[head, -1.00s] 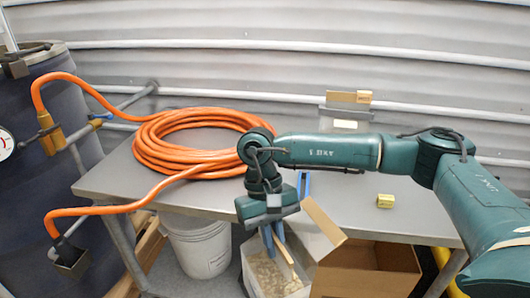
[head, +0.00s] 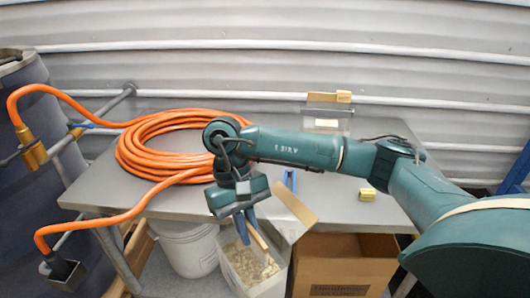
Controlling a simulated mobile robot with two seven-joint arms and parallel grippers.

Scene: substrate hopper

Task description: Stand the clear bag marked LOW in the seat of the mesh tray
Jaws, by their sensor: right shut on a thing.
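My right gripper (head: 249,234) hangs at the front edge of the table, over a pale bin. Its blue fingers point down and are shut on a narrow tan piece (head: 258,237). Whether this piece belongs to the clear bag marked LOW I cannot tell; no LOW marking is readable. At the back of the table stands a small grey holder (head: 311,118) with a pale label low on its front and a tan card (head: 343,97) above it. I cannot tell whether it is the mesh tray. My left gripper is not in view.
An orange hose (head: 140,160) lies coiled on the grey table (head: 110,190). A yellow block (head: 367,195) and a blue item (head: 290,180) are there too. Below are a white bucket (head: 190,250), the bin of pale pieces (head: 262,288) and an open cardboard box (head: 345,265).

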